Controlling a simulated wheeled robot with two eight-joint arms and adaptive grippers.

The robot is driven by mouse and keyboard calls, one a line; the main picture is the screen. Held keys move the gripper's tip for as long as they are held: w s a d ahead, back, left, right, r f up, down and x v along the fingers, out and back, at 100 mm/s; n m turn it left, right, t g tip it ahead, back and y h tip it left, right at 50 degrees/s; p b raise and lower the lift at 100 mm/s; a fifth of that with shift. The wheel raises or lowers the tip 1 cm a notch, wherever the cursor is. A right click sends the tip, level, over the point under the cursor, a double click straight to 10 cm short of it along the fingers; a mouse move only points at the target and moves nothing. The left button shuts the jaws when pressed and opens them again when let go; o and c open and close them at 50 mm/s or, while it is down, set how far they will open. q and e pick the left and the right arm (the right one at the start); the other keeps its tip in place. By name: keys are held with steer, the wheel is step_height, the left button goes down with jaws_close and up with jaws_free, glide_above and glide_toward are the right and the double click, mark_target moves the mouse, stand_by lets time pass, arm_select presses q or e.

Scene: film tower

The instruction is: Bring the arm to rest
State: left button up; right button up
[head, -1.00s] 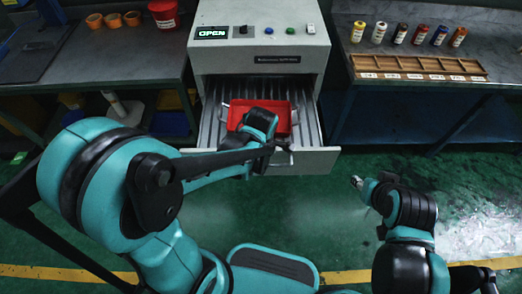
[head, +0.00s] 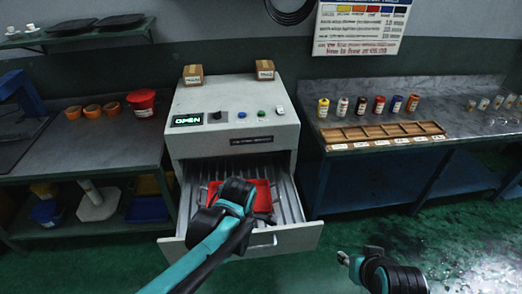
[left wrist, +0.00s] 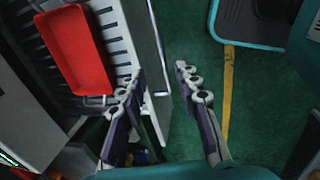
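My left arm reaches over the pulled-out drawer (head: 290,238) of the white machine; its fingers are hidden in the head view. In the left wrist view my left gripper (left wrist: 158,76) is open and empty, its two fingers apart near the drawer's front edge. The red tray (head: 262,188) lies in the drawer; it also shows in the left wrist view (left wrist: 75,50), beside the fingers and not between them. My right gripper (head: 343,257) hangs over the green floor, right of the drawer; it is too small to tell whether it is open.
The machine's display (head: 187,120) reads OPEN. On the right bench stand several small bottles behind a wooden rack (head: 385,136). The left bench holds several orange rings and a red container (head: 142,102). The floor between drawer and right bench is clear.

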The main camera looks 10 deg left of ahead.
arm_select(q)
steer(key=s+a+r+m+t, duration=0.2)
steer(key=s+r+m, duration=0.1)
steer(key=m, duration=0.7)
steer(key=s+a+r+m+t, duration=0.3)
steer(key=m, duration=0.8)
steer(key=shift+s+a+h, duration=0.15)
steer(key=shift+a+h, duration=0.15)
steer(key=shift+a, duration=0.05)
